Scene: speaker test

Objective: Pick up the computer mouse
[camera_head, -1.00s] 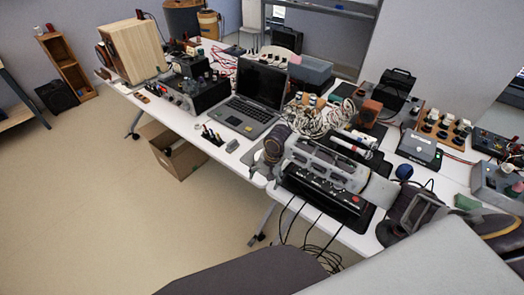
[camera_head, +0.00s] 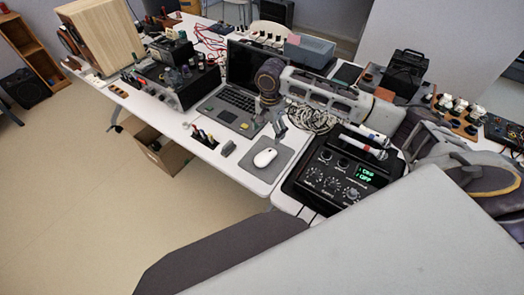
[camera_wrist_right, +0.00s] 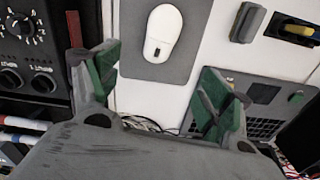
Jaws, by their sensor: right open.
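A white computer mouse (camera_head: 265,157) lies on a grey mouse pad (camera_head: 279,172) in front of the laptop's right side. In the right wrist view the mouse (camera_wrist_right: 162,30) is at the top centre, on the pad (camera_wrist_right: 139,71), with a dark wheel strip. My right gripper (camera_head: 279,124) is behind the mouse in the head view, apart from it. In the right wrist view its green-padded fingers (camera_wrist_right: 160,80) are spread wide with nothing between them, and the mouse lies beyond the gap. My left gripper is not in view.
An open laptop (camera_head: 236,104) stands behind and left of the mouse. A black audio device (camera_head: 336,180) with knobs and a green display is close on the right. A small grey block (camera_head: 228,148) and a pen holder (camera_head: 205,138) are to the left.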

